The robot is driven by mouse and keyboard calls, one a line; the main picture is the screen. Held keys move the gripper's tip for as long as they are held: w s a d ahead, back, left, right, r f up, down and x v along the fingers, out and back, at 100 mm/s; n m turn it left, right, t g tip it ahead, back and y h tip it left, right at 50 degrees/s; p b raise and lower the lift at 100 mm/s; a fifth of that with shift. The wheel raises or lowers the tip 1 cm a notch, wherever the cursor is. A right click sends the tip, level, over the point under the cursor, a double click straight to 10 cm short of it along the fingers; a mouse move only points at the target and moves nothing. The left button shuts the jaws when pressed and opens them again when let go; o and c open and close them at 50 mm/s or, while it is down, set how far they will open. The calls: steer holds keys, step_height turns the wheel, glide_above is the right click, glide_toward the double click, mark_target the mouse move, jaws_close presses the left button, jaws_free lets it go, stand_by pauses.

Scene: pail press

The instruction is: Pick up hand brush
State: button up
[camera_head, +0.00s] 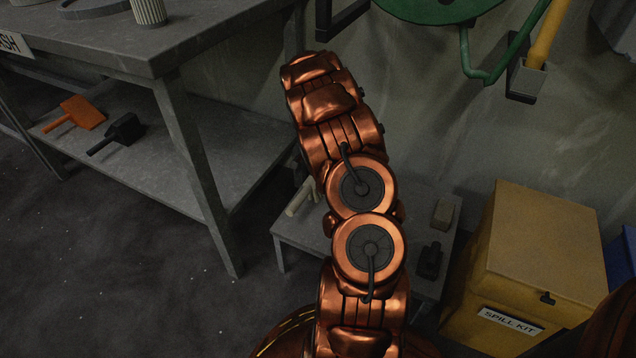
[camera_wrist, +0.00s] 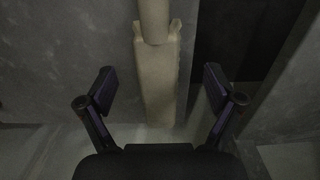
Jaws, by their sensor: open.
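A beige hand brush, by its look, has a round handle (camera_wrist: 153,20) and a flat block (camera_wrist: 158,85) in the wrist view. In the head view its pale handle (camera_head: 299,198) shows on a low grey bench (camera_head: 300,240), the rest hidden behind my arm. My gripper (camera_wrist: 160,80) is open in the wrist view, with one finger at each side of the block in the picture. Nothing is between the fingers in their grip, and I cannot tell how far the brush is beyond the tips. The head view hides the gripper behind my arm.
A beige block (camera_head: 443,213) and a dark tool (camera_head: 430,261) lie on the bench's right side. A yellow spill kit box (camera_head: 540,240) stands to the right. An orange tool (camera_head: 82,113) and a black tool (camera_head: 124,130) lie on the workbench's lower shelf (camera_head: 190,175).

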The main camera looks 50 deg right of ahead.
mark_target(313, 185)
step_height(313, 185, down, 6)
steer(key=b, duration=0.2)
steer(key=shift+s+r+b, duration=0.15)
steer(key=shift+b, duration=0.25)
steer(key=shift+r, duration=0.1)
steer(key=c, duration=1.5)
steer(key=shift+r, duration=0.1)
